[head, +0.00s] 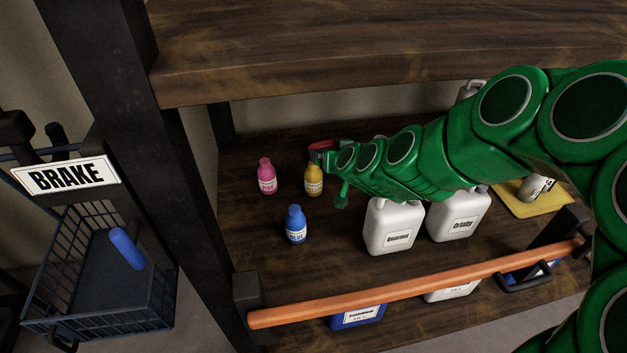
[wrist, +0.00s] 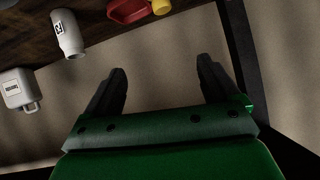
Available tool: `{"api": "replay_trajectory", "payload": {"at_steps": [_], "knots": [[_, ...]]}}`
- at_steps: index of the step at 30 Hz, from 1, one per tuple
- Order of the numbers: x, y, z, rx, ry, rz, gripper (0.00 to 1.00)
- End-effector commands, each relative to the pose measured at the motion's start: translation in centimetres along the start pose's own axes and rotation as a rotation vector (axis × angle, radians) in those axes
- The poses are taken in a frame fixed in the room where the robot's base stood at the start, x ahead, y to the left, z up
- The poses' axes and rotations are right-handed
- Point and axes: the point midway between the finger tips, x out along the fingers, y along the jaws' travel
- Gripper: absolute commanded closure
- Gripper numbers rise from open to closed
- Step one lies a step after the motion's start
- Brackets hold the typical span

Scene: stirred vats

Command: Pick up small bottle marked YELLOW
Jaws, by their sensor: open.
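A small pink bottle (head: 266,178) and a blue one (head: 296,226) stand nearby. White jugs (head: 392,228) (head: 458,216) stand right, below my arm. An orange rail (head: 420,285) crosses the shelf front; an upper shelf (head: 370,45) hangs above. A red object (wrist: 128,11) shows in the wrist view.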

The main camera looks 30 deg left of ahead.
Motion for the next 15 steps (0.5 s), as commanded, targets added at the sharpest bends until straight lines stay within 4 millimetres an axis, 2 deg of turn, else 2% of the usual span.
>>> {"api": "replay_trajectory", "payload": {"at_steps": [1, 6, 9, 15], "knots": [[1.3, -0.7, 0.5, -0.007, 0.017, 0.01, 0.11], [4.6, -1.8, 1.2, -0.036, 0.09, 0.066, 0.11], [6.0, -2.2, 1.9, -0.052, 0.121, 0.1, 0.11], [7.5, -2.5, 2.7, -0.076, 0.161, 0.149, 0.11]]}}
